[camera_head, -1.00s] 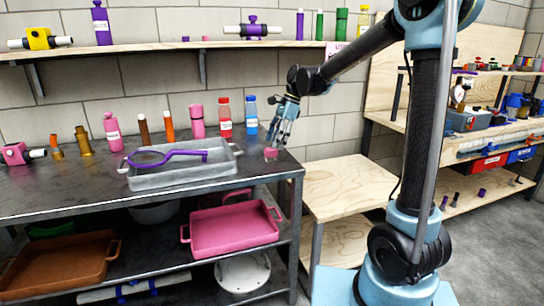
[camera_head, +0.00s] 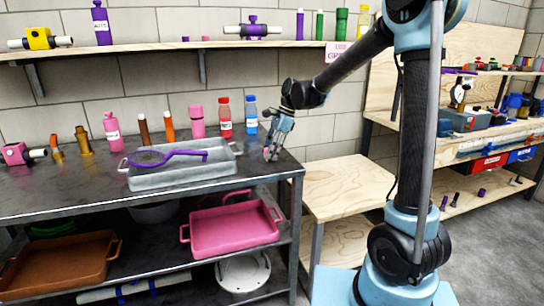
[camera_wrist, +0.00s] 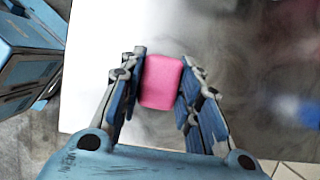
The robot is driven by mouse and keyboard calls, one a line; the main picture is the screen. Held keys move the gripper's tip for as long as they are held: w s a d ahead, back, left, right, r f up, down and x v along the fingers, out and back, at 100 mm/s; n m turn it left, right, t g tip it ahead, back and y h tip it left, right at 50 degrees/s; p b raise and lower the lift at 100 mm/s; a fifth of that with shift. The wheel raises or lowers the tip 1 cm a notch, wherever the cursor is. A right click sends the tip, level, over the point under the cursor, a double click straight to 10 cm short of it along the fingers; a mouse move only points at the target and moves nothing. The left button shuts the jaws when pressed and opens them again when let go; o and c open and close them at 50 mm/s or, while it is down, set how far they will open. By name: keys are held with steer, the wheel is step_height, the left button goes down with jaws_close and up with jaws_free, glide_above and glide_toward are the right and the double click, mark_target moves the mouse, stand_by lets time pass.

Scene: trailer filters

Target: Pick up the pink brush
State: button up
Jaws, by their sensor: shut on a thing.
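The pink brush shows in the wrist view (camera_wrist: 161,82) as a short, smooth pink block with rounded edges. It sits between the two blue-and-black fingers of my gripper (camera_wrist: 161,90), which are shut on it from both sides. In the head view my gripper (camera_head: 270,150) points down at the right end of the dark metal table (camera_head: 70,195). There the brush is mostly hidden by the fingers. I cannot tell whether the brush still touches the table top.
A grey metal tray (camera_head: 180,181) with a purple-rimmed strainer (camera_head: 150,158) stands left of my gripper. Behind are a blue bottle (camera_head: 251,120), a red bottle (camera_head: 225,122) and a pink bottle (camera_head: 197,126). A wooden bench (camera_head: 345,180) stands to the right.

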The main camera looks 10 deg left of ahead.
steer(key=shift+r, duration=0.1)
step_height(320, 180, up, 10)
steer(key=shift+f, duration=0.1)
stand_by(0.5)
